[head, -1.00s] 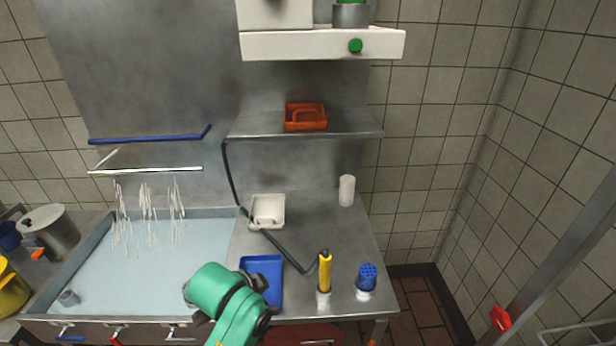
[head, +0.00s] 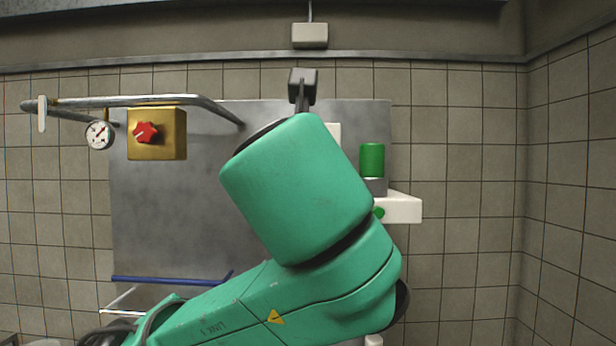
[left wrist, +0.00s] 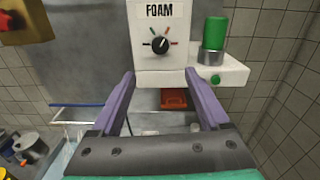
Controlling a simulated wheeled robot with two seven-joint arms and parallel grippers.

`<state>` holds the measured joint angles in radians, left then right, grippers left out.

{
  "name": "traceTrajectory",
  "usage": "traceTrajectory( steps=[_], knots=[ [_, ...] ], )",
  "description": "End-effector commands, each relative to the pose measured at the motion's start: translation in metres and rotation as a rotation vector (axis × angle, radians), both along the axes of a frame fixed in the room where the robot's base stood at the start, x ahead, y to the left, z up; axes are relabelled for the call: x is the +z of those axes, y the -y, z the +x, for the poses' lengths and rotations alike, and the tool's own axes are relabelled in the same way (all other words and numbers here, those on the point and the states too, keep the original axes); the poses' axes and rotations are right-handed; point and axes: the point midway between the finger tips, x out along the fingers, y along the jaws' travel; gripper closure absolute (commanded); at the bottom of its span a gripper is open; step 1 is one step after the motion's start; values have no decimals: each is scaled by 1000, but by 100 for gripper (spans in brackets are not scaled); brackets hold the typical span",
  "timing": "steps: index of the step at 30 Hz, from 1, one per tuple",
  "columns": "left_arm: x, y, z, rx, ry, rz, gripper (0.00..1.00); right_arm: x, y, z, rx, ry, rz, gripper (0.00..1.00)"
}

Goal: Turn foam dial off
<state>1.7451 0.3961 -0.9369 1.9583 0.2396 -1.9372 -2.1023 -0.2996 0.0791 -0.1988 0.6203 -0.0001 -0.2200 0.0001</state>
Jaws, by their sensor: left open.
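The foam dial (left wrist: 160,45) is a small black knob with coloured ticks around it, on a white box (left wrist: 143,65) labelled FOAM. I cannot clearly tell which tick it points at. In the left wrist view my left gripper (left wrist: 160,73) is open and empty, its two purple fingers apart below and to either side of the dial. The gripper does not appear to touch the knob. In the head view my green left arm covers the dial and most of the white box. My right gripper is not in view.
A green cylinder (left wrist: 214,33) stands on the white ledge (left wrist: 235,70) right of the box, with a green button (left wrist: 216,79) below. A brass box with a red knob (head: 146,132) and a gauge (head: 99,135) are at left. An orange tray (left wrist: 174,98) sits lower.

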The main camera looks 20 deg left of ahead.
Motion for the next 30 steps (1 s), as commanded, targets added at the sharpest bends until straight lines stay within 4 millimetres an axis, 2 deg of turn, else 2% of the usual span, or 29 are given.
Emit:
traceTrajectory(
  steps=[5, 15, 18, 22, 29, 30],
  knots=[
    [5, -7, 19, 7, -4, 8, 21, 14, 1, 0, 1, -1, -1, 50],
    [9, -28, 105, 4, -2, 6, 21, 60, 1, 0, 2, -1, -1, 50],
    [7, -33, 124, 3, -2, 6, 21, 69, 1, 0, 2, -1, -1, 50],
    [4, -36, 138, 1, 2, 6, 21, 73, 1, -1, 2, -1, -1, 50],
    [1, -36, 140, 0, 2, 5, 21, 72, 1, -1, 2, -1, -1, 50],
    [1, -36, 140, 0, 2, 5, 25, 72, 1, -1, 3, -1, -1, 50]
  ],
)
